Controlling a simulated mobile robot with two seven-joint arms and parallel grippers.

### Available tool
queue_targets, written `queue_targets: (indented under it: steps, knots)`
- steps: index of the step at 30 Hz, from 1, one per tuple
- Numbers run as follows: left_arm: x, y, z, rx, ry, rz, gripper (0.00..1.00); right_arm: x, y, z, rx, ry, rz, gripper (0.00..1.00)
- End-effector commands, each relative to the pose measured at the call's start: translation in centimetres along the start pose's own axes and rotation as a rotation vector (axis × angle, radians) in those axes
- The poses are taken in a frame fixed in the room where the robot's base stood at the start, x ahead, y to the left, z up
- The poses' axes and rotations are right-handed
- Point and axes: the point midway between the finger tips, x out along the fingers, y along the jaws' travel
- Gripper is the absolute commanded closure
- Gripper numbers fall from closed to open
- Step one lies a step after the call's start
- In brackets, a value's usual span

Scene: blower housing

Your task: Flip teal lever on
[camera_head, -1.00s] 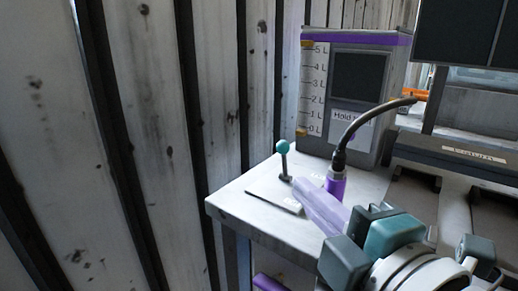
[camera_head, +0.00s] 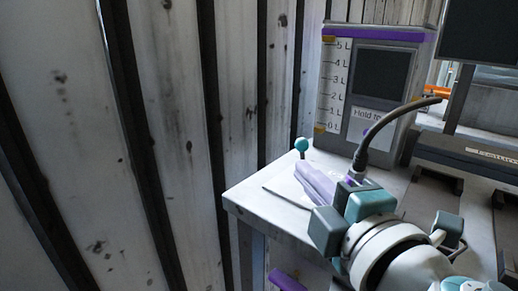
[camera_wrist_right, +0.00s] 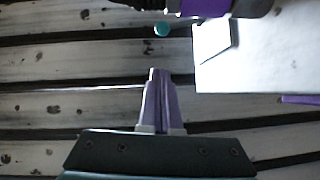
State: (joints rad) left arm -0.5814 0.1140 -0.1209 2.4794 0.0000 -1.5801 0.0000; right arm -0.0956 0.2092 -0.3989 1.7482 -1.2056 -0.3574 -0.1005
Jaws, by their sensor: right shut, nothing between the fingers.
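The teal lever shows as a round teal knob (camera_head: 301,145) near the left corner of the white bench top, in front of the wall. Its stem is mostly hidden behind my gripper's fingers. The teal knob (camera_wrist_right: 162,29) also shows in the right wrist view, beyond the fingertips and apart from them in the picture. My right gripper (camera_head: 302,170) has pale purple fingers, shut and empty, pointing toward the lever and just below the knob in the head view. The fingertips (camera_wrist_right: 159,72) are together in the right wrist view. My left gripper is not in view.
A black cable (camera_head: 382,128) rises from a purple connector behind my right gripper. A grey box (camera_head: 385,75) with a litre scale and dark screen stands behind. The white bench top (camera_head: 262,212) has a bare left corner beside the plank wall (camera_head: 180,120).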

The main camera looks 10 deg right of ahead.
Motion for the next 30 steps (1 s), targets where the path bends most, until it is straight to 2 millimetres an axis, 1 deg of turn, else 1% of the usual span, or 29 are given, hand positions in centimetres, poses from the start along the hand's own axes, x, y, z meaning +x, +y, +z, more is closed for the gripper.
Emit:
queue_targets:
  steps: [1,6,9,12,18,26,28,30]
  knots:
    - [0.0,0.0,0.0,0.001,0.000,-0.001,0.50,1.3,0.1,0.0,0.001,0.000,0.003,1.00]
    - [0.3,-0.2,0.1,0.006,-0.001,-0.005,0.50,4.8,0.1,0.0,0.001,0.000,0.003,1.00]
    - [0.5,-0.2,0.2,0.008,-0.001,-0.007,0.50,5.8,-0.1,1.3,-0.002,-0.001,0.001,1.00]
    - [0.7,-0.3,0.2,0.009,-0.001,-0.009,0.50,6.6,-0.1,2.1,-0.001,-0.001,0.001,1.00]
    - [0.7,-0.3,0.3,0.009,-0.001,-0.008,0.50,7.2,-0.1,2.9,0.001,0.000,0.000,1.00]
    - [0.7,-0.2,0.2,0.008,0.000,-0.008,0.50,7.2,0.0,2.9,0.001,0.000,-0.001,1.00]
    - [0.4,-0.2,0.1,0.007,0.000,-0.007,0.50,7.2,0.2,2.9,0.006,-0.001,-0.004,1.00]
    - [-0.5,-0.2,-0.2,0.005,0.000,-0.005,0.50,7.3,0.7,3.0,0.026,-0.001,-0.019,1.00]
